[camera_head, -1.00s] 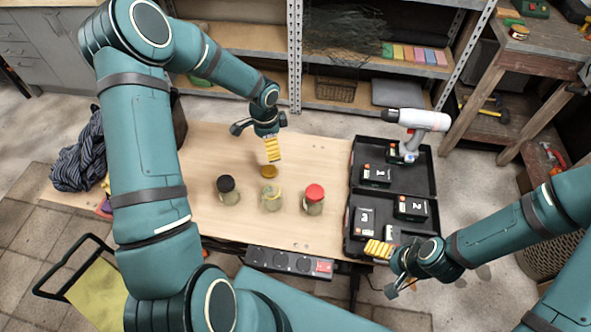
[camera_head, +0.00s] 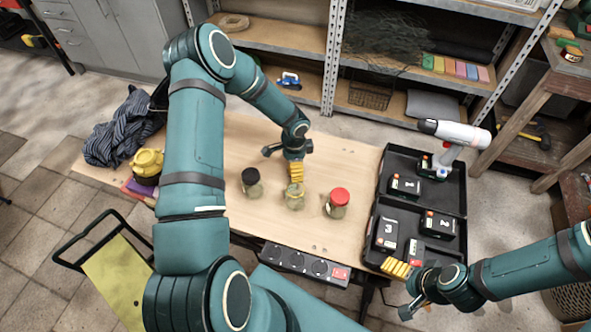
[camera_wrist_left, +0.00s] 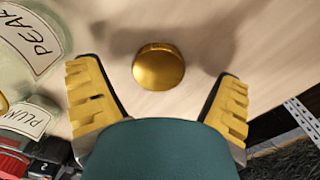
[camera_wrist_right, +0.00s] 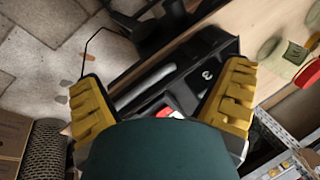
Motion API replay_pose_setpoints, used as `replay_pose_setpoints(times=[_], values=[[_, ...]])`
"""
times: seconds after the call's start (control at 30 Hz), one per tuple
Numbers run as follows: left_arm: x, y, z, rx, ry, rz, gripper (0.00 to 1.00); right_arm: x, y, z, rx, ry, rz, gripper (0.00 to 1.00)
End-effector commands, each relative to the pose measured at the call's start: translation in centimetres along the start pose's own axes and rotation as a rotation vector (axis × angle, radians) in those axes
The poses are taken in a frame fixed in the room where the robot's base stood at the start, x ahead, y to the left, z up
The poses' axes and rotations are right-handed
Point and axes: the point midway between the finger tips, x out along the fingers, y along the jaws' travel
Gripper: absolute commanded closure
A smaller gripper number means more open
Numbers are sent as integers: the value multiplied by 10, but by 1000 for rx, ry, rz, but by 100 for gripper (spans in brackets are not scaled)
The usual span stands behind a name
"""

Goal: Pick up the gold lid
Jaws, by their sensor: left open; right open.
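The gold lid (camera_wrist_left: 158,67) lies on the wooden table in the left wrist view, ahead of and between the fingers of my left gripper (camera_wrist_left: 158,100). The fingers are apart and do not touch it. In the head view my left gripper (camera_head: 296,172) hangs over the table behind the jars, and the lid is hidden there. My right gripper (camera_head: 398,270) is open and empty at the front edge of the black case; it also shows in the right wrist view (camera_wrist_right: 163,100).
A black-lidded jar (camera_head: 252,183), an open jar (camera_head: 294,197) and a red-lidded jar (camera_head: 338,203) stand just in front of my left gripper. The black case (camera_head: 452,194) with battery packs and a drill (camera_head: 455,134) is at the right. A power strip (camera_head: 297,262) runs along the front edge.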

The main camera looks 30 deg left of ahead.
Motion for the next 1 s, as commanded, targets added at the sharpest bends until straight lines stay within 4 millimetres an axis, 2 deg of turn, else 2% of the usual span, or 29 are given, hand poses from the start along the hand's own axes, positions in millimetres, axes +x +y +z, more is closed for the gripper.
replay_pose_setpoints(times=[0.1,0.37,0.6,1.0], values=[[12,1,-1,1,1,1,8,3,1,1,-1,-3,0,5],[15,0,-1,1,1,-1,8,2,1,1,-1,-3,0,5],[14,0,-1,1,1,0,53,2,1,1,-1,-3,0,5],[12,0,-1,0,1,-1,55,2,1,1,-1,-3,0,5]])
